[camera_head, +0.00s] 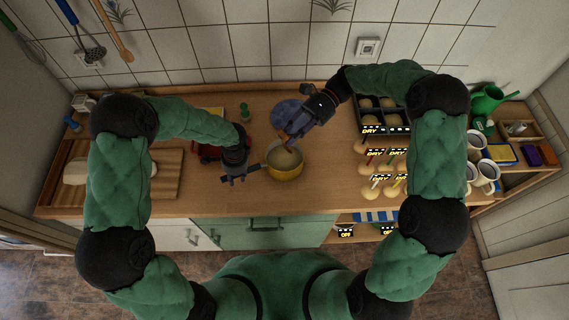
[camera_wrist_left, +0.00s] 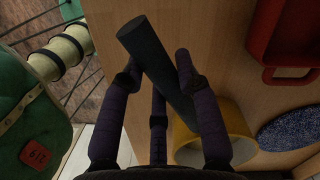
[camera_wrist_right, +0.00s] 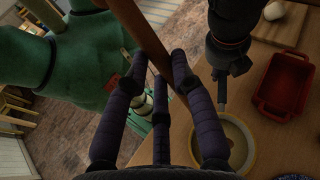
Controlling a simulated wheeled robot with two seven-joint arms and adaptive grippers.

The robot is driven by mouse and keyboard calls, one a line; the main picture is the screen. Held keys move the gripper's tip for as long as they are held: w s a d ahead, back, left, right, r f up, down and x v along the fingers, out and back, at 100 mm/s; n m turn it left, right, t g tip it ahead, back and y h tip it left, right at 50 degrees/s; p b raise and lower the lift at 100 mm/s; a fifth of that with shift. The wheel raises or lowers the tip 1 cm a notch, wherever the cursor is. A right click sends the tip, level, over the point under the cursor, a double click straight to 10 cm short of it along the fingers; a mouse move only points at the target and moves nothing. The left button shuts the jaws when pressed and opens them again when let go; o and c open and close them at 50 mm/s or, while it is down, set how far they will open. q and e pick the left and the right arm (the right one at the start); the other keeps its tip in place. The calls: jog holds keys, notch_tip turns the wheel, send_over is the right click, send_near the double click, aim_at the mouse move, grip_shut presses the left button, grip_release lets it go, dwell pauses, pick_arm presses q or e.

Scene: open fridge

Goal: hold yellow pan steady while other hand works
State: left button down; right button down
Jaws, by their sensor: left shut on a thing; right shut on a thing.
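The yellow pan (camera_head: 285,173) stands on the wooden counter, with pale contents inside; its yellow wall also shows in the left wrist view (camera_wrist_left: 238,122) and its rim in the right wrist view (camera_wrist_right: 253,140). My left gripper (camera_head: 245,172) is shut on the pan's dark handle (camera_wrist_left: 150,55), at the pan's left side. My right gripper (camera_head: 290,132) is above the far side of the pan, shut on a brown wooden stick-like utensil (camera_wrist_right: 140,35). The utensil slants between the fingers; its lower end is hard to make out in the head view.
A red dish (camera_wrist_right: 285,85) is left of the pan, behind my left gripper. A blue speckled round item (camera_wrist_left: 290,130) lies behind the pan. Round pale items with DRY labels (camera_head: 376,152) are at right. A cutting board (camera_head: 168,165) with a pale lump is at left.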

pick_arm(q)
jog(key=c, duration=0.8)
grip_release()
jog(key=r, duration=0.4)
jog(key=d+r, duration=0.1)
jog(key=r, duration=0.7)
jog(key=shift+w+d, duration=0.2)
jog(key=shift+w, duration=0.1)
jog(key=shift+f, duration=0.1)
